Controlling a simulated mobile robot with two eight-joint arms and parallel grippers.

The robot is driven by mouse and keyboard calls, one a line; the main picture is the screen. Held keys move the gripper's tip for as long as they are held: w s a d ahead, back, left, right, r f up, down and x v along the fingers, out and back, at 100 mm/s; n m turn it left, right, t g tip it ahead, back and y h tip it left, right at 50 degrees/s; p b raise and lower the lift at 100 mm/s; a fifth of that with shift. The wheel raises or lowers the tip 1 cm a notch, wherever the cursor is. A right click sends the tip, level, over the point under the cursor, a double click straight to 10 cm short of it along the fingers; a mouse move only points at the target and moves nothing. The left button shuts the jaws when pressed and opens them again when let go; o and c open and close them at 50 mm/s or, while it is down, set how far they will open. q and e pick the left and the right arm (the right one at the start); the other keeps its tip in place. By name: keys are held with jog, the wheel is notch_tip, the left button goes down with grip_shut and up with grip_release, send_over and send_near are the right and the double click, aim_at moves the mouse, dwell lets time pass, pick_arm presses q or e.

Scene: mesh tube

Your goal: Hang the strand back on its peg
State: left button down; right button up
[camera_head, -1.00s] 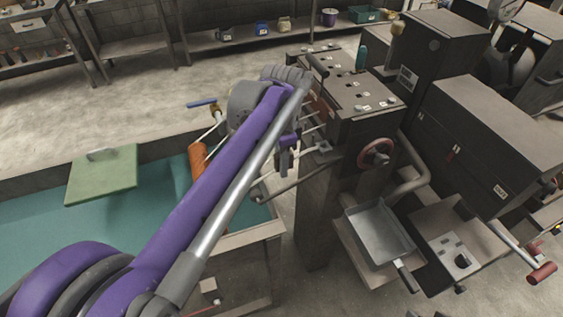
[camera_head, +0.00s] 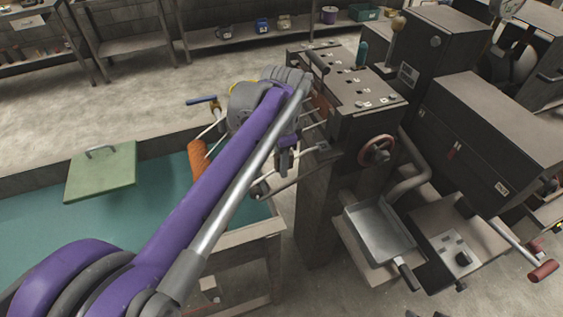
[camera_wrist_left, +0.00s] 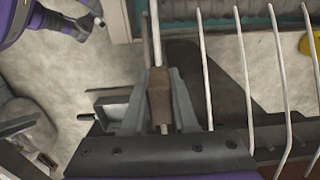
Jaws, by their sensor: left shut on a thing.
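My left gripper (camera_wrist_left: 160,78) is shut around a brown sleeve (camera_wrist_left: 160,95) on a pale strand (camera_wrist_left: 164,129). The strand runs up and down between its fingers in the left wrist view. Several other pale strands (camera_wrist_left: 245,70) run side by side, apart from the gripper, to its right. In the head view my left arm covers most of the gripper and the held strand. Pale rods (camera_head: 313,126), which may be pegs, stick out from the side of the dark machine (camera_head: 350,105) beside my wrist. Which is the strand's peg cannot be told. My right gripper is not in view.
An orange roll (camera_head: 196,160) and a green lid (camera_head: 102,174) are at the teal-lined trough (camera_head: 60,235) on the left. A red handwheel (camera_head: 376,151) and a grey pan (camera_head: 380,235) are right of my wrist. Open floor (camera_head: 95,110) lies beyond the trough.

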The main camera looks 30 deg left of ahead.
pick_arm(q)
jog(key=shift+f+b, duration=0.4)
jog(key=shift+f, duration=0.45)
dwell(0.6)
jog(key=c, duration=0.6)
grip_release()
notch_tip(320, 180, up, 11)
jog(key=shift+w+f+p, duration=0.1)
jog(key=shift+p, duration=0.3)
